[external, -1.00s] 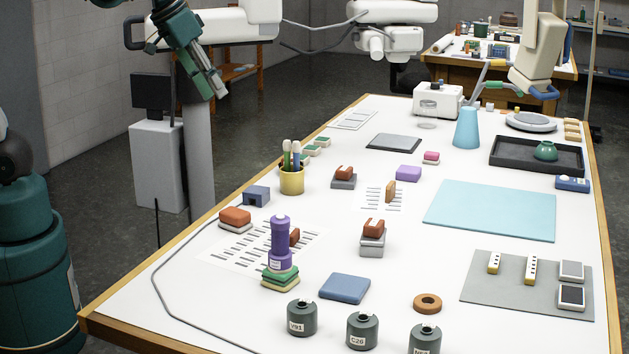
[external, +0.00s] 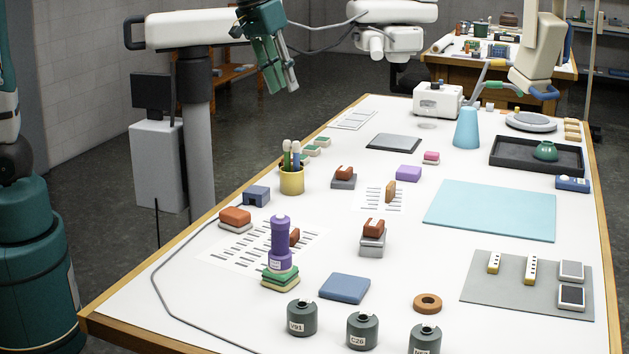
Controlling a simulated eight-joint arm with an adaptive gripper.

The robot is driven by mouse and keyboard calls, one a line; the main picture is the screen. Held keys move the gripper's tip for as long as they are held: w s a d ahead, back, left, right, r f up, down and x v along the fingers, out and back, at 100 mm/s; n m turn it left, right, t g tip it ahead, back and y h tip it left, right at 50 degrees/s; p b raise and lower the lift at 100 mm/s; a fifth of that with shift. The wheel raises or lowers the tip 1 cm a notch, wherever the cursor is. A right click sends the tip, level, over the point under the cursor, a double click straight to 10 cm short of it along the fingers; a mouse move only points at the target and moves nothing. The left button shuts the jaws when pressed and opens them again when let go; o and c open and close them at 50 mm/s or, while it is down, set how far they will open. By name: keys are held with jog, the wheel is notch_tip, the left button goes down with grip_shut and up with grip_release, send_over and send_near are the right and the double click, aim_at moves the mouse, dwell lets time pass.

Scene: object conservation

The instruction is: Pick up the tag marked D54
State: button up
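Three dark grey-green pots with white labels stand at the front of the table. The left pot (external: 302,318) reads V91. The middle pot (external: 362,332) seems to read C20 or C26. The right pot (external: 425,339) has a label cut by the frame's lower edge, and I cannot read it surely. A purple stamp-like object (external: 279,240) with a small white label stands on a green and yellow stack; its label is too small to read. I cannot make out a D54 marking anywhere. My gripper (external: 285,90) hangs high near the table's far left edge, away from the pots; its finger gap is unclear.
A blue pad (external: 345,288) and a brown ring (external: 427,303) lie behind the pots. A yellow pen cup (external: 291,180) and a blue cone (external: 467,128) stand upright further back. A dark cable (external: 160,290) runs along the left edge. The light blue mat (external: 490,211) is bare.

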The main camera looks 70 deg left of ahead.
jog(key=w+f+n+g, duration=0.1)
jog(key=w+f, duration=0.3)
jog(key=w, duration=0.5)
jog(key=n+g, duration=0.3)
send_over(390, 183)
jog(key=f, duration=2)
jog(key=shift+s+f, duration=0.2)
jog(key=shift+f, duration=0.2)
jog(key=shift+w+d+f+n, duration=0.1)
jog(key=shift+w+f+n, duration=0.2)
jog(key=shift+f, duration=0.2)
jog(key=shift+s, duration=0.1)
jog(key=shift+f, duration=1.3)
